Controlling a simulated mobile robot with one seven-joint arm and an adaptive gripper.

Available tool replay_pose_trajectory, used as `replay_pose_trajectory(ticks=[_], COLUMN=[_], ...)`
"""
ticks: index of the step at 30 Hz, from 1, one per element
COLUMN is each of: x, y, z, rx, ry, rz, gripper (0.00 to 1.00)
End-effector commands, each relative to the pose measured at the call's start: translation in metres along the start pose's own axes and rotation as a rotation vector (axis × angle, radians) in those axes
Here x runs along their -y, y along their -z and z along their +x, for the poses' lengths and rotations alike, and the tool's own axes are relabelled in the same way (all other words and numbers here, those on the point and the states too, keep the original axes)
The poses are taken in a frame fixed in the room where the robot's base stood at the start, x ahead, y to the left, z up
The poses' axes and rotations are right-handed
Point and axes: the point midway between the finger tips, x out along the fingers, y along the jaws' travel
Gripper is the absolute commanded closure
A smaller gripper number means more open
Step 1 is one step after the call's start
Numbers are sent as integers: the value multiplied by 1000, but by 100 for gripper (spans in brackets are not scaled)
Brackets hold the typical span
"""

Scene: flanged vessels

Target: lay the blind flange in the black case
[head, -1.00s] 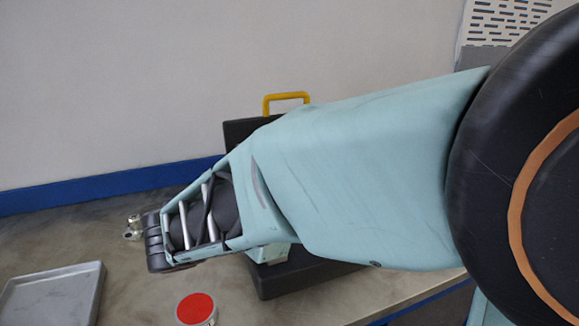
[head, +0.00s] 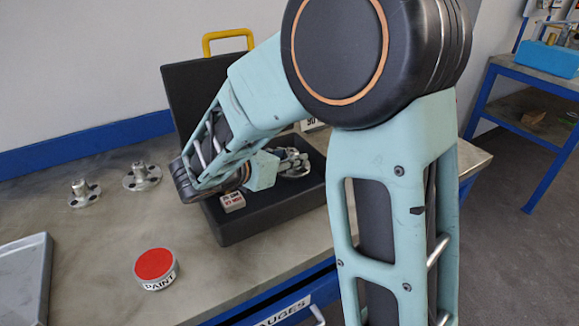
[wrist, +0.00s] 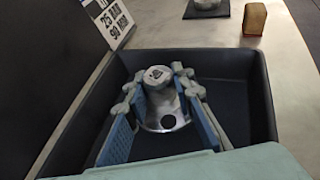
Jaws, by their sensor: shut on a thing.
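The blind flange (wrist: 164,118) is a round metal plate with a raised hub and a dark bolt hole. It also shows in the head view (head: 294,172), partly hidden by the fingers. My gripper (wrist: 165,88) is shut on it, with one finger on each side of the hub. The black case (head: 262,222) stands open on the bench, its lid (head: 190,95) raised at the back. The flange is over the inside of the case, within its walls in the wrist view. I cannot tell whether it touches the case floor (wrist: 242,108).
Two flanged metal parts (head: 84,195) (head: 142,178) stand left of the case. A red-topped paint tin (head: 156,268) and grey tray (head: 25,285) are in front. A small labelled block (head: 232,201) is at the case's left end. A sign (wrist: 110,20) and brownish block (wrist: 254,18) stand beyond the case.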

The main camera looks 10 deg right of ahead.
Motion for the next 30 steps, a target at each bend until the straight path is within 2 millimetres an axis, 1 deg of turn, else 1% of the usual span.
replay_pose_trajectory(ticks=[1,3,5,13,16,17,21,30], x=[0,0,1,0,0,1,1,1], y=[10,19,24,24,27,30,29,28], z=[4,8,10,10,11,11,11,10], rx=[1,1,2,4,4,-1,-1,-1], ry=[1,1,1,0,0,0,0,1], rz=[-3,-3,0,2,2,0,0,0], gripper=[100,100,100,100,100,76,61,60])
